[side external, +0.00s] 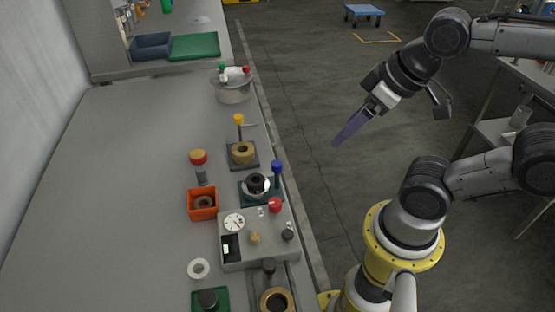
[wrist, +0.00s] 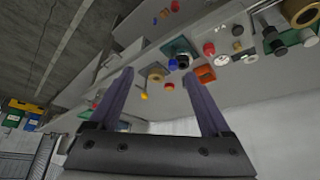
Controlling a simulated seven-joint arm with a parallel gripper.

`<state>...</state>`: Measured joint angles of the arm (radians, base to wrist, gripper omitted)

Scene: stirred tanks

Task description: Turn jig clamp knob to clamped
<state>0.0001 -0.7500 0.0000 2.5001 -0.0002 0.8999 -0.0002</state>
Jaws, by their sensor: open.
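My gripper (side external: 340,137) hangs above the floor, right of the bench and well apart from everything on it. In the wrist view its two long purple-blue fingers (wrist: 157,73) are spread with nothing between them. Candidate jigs on the bench are a dark base with a brass ring (side external: 242,150) and yellow-topped post (side external: 239,119), and a teal base with a black ring (side external: 257,183) and blue-topped post (side external: 277,168). A grey control box (side external: 262,255) carries a dial (side external: 234,222), a red knob (side external: 275,205), a brass knob (side external: 255,238) and a black knob (side external: 288,235). I cannot tell which is the clamp knob.
An orange bin (side external: 202,204), a red-and-yellow-capped bottle (side external: 199,165), a white ring (side external: 199,268) and a green base with a black knob (side external: 208,300) stand on the left. A bowl (side external: 232,92) stands farther back. The bench's left side is mostly clear.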

